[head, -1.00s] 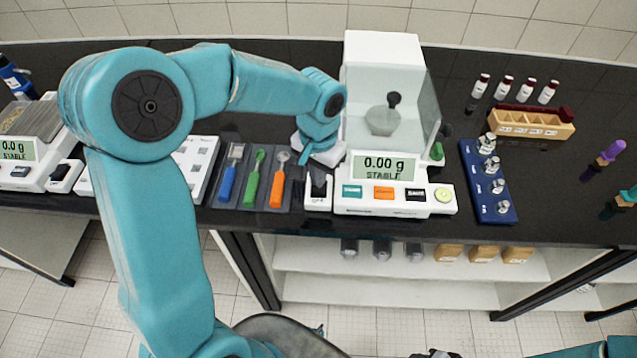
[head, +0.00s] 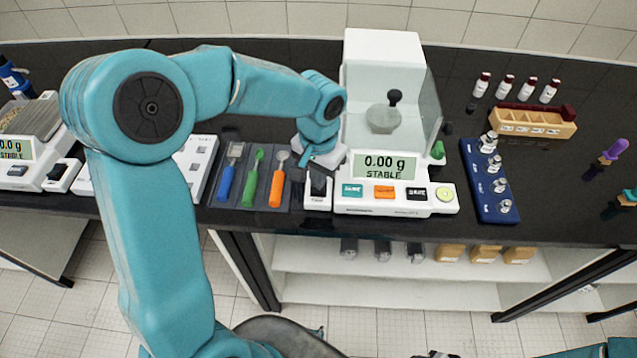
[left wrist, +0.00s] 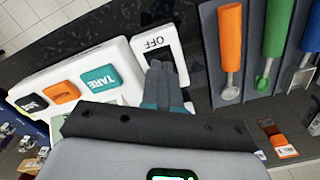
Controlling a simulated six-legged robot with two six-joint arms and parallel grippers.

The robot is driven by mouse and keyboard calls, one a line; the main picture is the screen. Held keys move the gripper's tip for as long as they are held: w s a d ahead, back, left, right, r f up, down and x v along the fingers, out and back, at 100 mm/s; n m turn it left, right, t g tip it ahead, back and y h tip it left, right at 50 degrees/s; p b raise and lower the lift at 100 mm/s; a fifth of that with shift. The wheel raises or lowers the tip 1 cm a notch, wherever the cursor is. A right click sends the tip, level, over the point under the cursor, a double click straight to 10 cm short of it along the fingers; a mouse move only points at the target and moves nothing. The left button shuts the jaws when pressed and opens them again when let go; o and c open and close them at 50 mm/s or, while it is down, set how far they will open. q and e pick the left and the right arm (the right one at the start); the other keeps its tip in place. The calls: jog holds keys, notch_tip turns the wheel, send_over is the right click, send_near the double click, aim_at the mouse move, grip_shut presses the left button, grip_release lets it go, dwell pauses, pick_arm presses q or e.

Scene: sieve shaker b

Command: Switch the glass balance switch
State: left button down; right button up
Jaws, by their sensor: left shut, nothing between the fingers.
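The glass balance (head: 392,208) stands at the middle of the bench, its display reading 0.00 g STABLE. Its small white switch box (head: 317,201) with a dark rocker sits at its front left. In the left wrist view the switch box (left wrist: 152,42) shows upside down with the word OFF on it. My left gripper (head: 314,166) is shut and empty, pointing down just behind the switch. In the left wrist view its closed fingertips (left wrist: 161,70) overlap the dark rocker and hide part of it. I cannot tell whether they touch it. My right gripper is out of view.
A grey tray (head: 237,199) with blue, green and orange-handled tools lies close to the left of the switch. A blue block (head: 482,190) of metal weights and a wooden rack (head: 533,123) are to the right. Another balance (head: 38,165) stands at the far left.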

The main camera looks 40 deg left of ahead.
pick_arm(q)
jog(key=shift+f+b, duration=0.5)
jog(key=shift+f, duration=0.1)
notch_tip(320, 180, up, 7)
jog(key=p, duration=0.5)
dwell(0.5)
jog(key=shift+s, duration=0.15)
dwell(0.3)
